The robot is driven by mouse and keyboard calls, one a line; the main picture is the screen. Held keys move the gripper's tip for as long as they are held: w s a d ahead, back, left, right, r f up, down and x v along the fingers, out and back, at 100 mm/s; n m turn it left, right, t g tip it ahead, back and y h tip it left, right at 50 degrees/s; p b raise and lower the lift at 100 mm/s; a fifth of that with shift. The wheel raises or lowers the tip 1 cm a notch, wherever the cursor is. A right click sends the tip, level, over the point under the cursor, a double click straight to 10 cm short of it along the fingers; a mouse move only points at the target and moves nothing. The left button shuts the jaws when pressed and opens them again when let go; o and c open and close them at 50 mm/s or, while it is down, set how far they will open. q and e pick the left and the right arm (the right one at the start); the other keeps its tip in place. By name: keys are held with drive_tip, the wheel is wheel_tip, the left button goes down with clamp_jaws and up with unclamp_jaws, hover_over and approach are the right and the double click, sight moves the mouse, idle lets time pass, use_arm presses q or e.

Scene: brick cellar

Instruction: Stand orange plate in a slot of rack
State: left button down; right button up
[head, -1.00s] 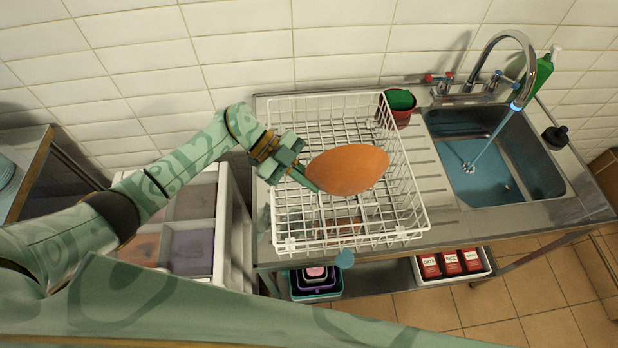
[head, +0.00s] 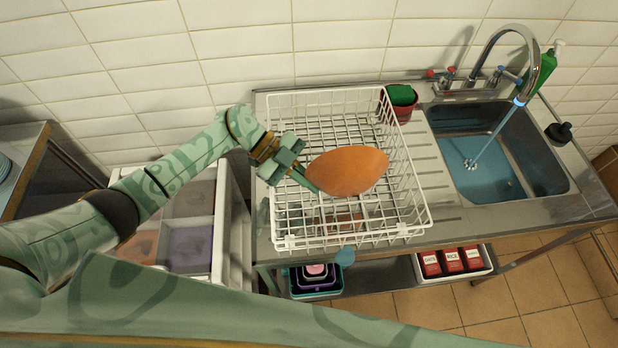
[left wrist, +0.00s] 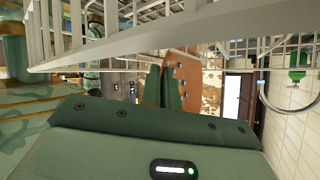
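The orange plate (head: 347,171) shows in the head view over the middle of the white wire rack (head: 420,205), tilted. My left gripper (head: 306,181) is shut on its left edge. In the left wrist view the plate (left wrist: 181,75) shows edge-on beyond the green fingers (left wrist: 163,88), with white rack wires (left wrist: 160,42) crossing in front. The rack stands on the steel draining board. I cannot tell whether the plate's lower edge sits in a slot or touches the wires. My right gripper is not in view.
A red pot with a green sponge (head: 402,96) stands at the rack's back right corner. The sink (head: 500,160), with running water, is to the right. A grey divided tray (head: 190,200) is at the left. Bins and red boxes (head: 452,262) sit on the shelf below.

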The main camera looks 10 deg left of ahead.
use_arm(q)
drive_tip(key=shift+f+b, duration=0.35)
drive_tip(key=shift+f, duration=0.2)
drive_tip(key=c, duration=1.6)
unclamp_jaws()
drive_tip(key=b+v, duration=0.1)
drive_tip(key=v, duration=1.5)
drive_tip(key=shift+w+a+b, duration=0.1)
drive_tip(key=shift+a+b, duration=0.05)
drive_tip(key=shift+b, duration=0.15)
wheel_tip(320, 180, up, 8)
drive_tip(key=p, duration=0.6)
drive_tip(key=shift+f, duration=0.1)
